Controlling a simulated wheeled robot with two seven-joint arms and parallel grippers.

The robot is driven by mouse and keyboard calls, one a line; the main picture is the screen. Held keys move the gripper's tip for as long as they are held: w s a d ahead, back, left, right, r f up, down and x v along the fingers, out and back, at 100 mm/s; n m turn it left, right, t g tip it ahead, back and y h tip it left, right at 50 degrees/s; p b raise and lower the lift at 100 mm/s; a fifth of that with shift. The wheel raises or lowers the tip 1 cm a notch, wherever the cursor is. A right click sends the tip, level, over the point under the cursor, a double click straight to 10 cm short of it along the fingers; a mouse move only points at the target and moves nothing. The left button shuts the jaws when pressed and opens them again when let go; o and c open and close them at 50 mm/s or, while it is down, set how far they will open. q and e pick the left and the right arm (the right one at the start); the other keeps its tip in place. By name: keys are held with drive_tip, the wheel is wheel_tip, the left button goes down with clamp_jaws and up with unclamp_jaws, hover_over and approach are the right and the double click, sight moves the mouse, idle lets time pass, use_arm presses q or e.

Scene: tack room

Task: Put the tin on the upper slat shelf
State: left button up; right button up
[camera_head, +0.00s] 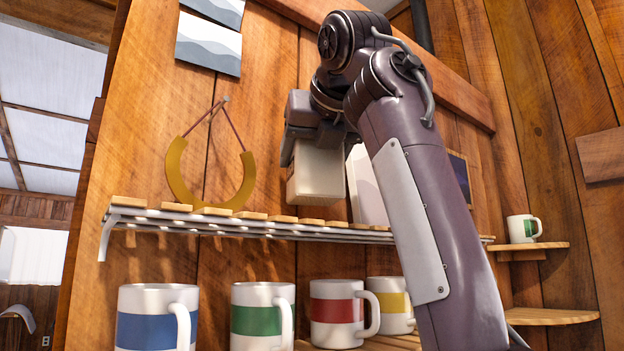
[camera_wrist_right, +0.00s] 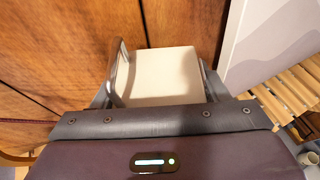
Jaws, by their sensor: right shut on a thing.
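The cream, box-shaped tin (camera_head: 318,176) is in my right gripper (camera_head: 312,138), over the upper slat shelf (camera_head: 130,203) in the head view. The tin's lower edge appears just above the slats; I cannot tell whether it touches them. In the right wrist view the pale face of the tin (camera_wrist_right: 165,74) fills the space between the two fingers, which are shut on it. The shelf's light wooden slats (camera_wrist_right: 290,92) show at the right of that view. My right arm hides part of the shelf's right half. My left gripper is not in view.
A horseshoe-shaped ornament (camera_head: 176,172) hangs above the shelf's left part. A white panel (camera_head: 366,186) stands just right of the tin. Below are striped mugs: blue (camera_head: 145,329), green (camera_head: 256,319), red (camera_head: 334,311) and yellow (camera_head: 390,301). The shelf's left part is bare.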

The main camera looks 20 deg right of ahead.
sight(311, 181)
drive_tip(key=shift+s+a+f, duration=0.1)
drive_tip(key=shift+f, duration=0.55)
drive_tip(key=shift+s+a+f, duration=0.1)
drive_tip(key=shift+f, duration=0.55)
drive_tip(key=shift+w+d+f, duration=0.1)
drive_tip(key=shift+w+f, duration=0.15)
drive_tip(key=shift+f, duration=0.15)
drive_tip(key=shift+w+f, duration=0.15)
drive_tip(key=shift+f, duration=0.05)
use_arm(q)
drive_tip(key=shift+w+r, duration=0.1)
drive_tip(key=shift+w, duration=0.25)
use_arm(e)
drive_tip(key=shift+s+f, duration=0.2)
drive_tip(key=shift+s, duration=0.05)
drive_tip(key=o, duration=1.6)
drive_tip(key=shift+w, duration=0.15)
drive_tip(key=shift+c, duration=0.2)
